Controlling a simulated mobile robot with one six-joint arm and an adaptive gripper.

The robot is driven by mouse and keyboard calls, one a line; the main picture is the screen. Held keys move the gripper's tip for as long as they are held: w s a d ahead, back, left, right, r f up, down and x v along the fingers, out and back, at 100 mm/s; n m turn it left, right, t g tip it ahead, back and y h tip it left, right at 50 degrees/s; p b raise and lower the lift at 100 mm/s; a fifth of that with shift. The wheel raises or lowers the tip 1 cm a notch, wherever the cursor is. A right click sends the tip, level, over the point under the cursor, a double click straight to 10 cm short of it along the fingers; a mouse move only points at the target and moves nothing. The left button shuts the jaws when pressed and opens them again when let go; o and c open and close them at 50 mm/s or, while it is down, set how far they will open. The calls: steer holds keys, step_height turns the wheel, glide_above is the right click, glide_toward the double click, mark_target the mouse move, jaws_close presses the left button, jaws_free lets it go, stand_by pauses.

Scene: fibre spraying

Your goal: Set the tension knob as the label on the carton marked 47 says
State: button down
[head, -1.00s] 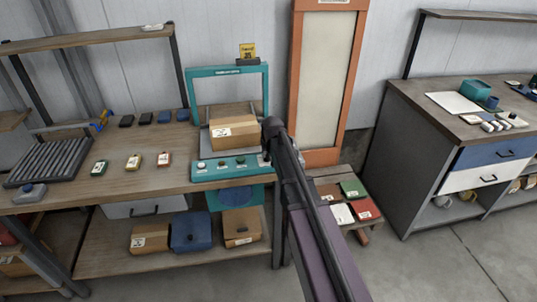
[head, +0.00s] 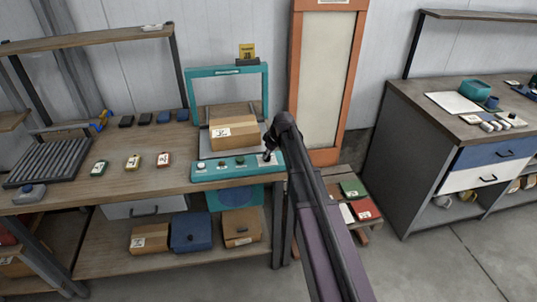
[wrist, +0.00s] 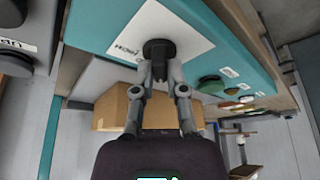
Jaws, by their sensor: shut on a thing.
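The tension knob (wrist: 159,47) is black and stands on a white plate (wrist: 128,37) on the teal panel. The plate's lettering is upside down and seems to include "HIGH"; the knob's pointer is not clear. My gripper (wrist: 160,68) is shut on the knob. In the head view my gripper (head: 267,156) is at the right end of the teal panel (head: 225,174), mostly hiding the knob. A brown carton (head: 240,133) sits in the teal machine behind the panel, with a white label (head: 221,133) too small to read surely.
Buttons (head: 223,162) line the panel left of my gripper. The teal frame (head: 265,90) rises behind it. Small tagged items (head: 133,162) lie on the bench (head: 60,190). Lower-shelf cartons (head: 150,237) flank a blue box (head: 191,231). An orange-framed board (head: 325,80) stands to the right.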

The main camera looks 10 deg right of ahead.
steer(key=shift+n, duration=0.3)
steer(key=c, duration=0.7)
jaws_free()
